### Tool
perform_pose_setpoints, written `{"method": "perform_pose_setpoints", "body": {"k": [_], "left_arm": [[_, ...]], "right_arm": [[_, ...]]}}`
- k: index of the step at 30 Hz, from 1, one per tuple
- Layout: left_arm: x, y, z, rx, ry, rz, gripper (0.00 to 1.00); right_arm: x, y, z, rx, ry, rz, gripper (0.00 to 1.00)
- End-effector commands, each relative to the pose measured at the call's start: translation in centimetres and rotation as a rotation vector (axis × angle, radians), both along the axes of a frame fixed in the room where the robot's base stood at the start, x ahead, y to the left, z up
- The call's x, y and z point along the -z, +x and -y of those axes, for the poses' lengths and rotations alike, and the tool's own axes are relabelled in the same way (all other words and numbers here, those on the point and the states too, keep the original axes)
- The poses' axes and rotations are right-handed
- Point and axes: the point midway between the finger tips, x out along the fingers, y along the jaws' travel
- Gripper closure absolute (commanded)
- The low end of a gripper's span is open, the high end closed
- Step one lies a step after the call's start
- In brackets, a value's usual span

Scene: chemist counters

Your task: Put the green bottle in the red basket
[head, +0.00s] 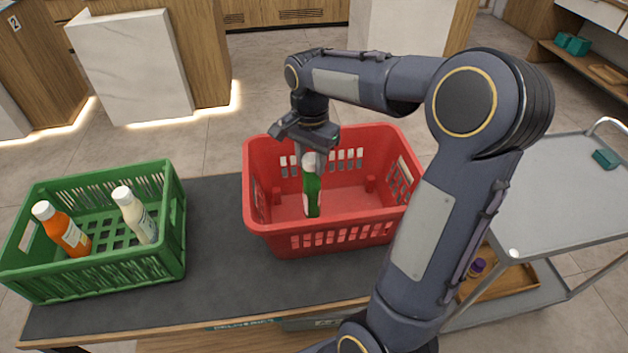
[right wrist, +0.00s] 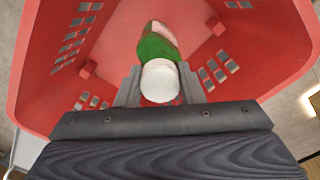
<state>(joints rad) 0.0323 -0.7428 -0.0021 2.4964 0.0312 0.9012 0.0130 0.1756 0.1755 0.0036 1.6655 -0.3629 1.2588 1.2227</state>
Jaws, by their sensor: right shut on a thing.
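The green bottle (head: 311,193) with a white cap hangs upright inside the red basket (head: 330,243), below the rim level. My right gripper (head: 312,151) is shut on the bottle at its cap end, over the basket. In the right wrist view the bottle (right wrist: 156,44) points down into the basket (right wrist: 38,100), its white cap between the fingers (right wrist: 160,86). I cannot tell whether the bottle's base touches the basket floor. My left gripper is not in view.
A green crate (head: 100,277) on the left of the dark counter (head: 215,225) holds an orange bottle (head: 64,232) and a white bottle (head: 136,217). A grey cart (head: 560,185) stands at the right, with a wooden tray (head: 515,279) on its lower shelf.

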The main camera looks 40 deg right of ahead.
Motion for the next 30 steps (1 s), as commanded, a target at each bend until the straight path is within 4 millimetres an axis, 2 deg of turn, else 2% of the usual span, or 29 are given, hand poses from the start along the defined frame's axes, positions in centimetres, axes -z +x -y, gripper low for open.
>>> {"method": "perform_pose_setpoints", "body": {"k": [10,22,23,27,30], "left_arm": [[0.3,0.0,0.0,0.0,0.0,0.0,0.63],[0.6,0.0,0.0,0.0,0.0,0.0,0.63],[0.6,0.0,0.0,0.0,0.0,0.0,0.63],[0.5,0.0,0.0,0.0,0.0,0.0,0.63],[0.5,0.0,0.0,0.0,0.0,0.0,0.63]], "right_arm": [[4.0,0.0,0.0,0.0,-0.001,0.0,1.0],[4.6,0.0,0.0,-0.001,0.0,0.002,1.0],[4.7,0.0,0.0,-0.001,-0.001,0.001,0.64],[4.6,0.0,0.0,-0.001,-0.001,0.001,0.46],[4.6,0.0,0.0,0.0,-0.001,0.001,0.44]]}}
